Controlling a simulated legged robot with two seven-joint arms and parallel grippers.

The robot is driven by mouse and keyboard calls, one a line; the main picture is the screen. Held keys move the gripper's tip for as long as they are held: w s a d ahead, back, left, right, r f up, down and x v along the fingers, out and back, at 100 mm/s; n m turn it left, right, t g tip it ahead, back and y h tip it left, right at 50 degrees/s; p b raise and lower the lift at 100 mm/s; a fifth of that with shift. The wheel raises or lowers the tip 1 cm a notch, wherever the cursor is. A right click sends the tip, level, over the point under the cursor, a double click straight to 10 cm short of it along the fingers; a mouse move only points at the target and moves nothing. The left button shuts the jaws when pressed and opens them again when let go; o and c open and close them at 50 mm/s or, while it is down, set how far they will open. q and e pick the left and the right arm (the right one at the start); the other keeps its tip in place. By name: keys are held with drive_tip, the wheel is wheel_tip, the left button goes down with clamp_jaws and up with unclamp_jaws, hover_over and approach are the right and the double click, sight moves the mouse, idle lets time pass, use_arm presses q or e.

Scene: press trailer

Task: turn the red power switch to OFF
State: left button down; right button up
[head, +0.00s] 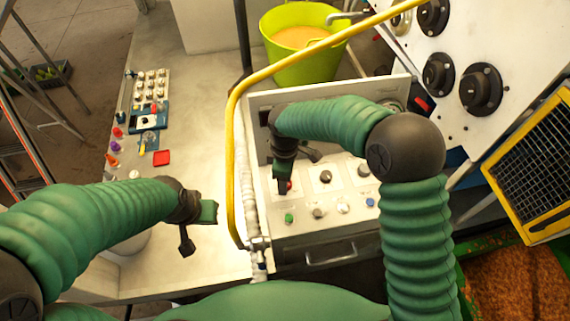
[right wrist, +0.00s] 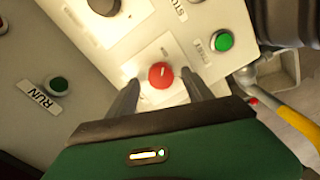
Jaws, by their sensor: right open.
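The red power switch (right wrist: 160,75) is a round red knob with a small pale mark, on a white plate of the control panel (head: 330,218). In the right wrist view it sits between the two spread fingers of my right gripper (right wrist: 159,82), with pale panel showing on both sides. In the head view a bit of red (head: 289,185) shows beside my right gripper (head: 283,186), which points down at the panel and partly hides the switch. I cannot tell how deep the fingers reach around it. My left gripper (head: 199,229) is open and empty over the bench.
A green button (right wrist: 224,41) and a dark knob (right wrist: 104,5) are near the switch. A yellow tube rail (head: 231,150) runs left of the panel box. A lime bucket (head: 302,68) stands behind. Small bottles and a red tray (head: 161,158) lie on the bench (head: 205,130).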

use_arm(q)
drive_tip(key=b+x, duration=0.2)
drive_tip(key=shift+s+f, duration=0.2)
drive_tip(key=shift+f, duration=0.2)
use_arm(e)
wheel_tip(320, 180, up, 16)
drive_tip(key=shift+f, duration=0.2)
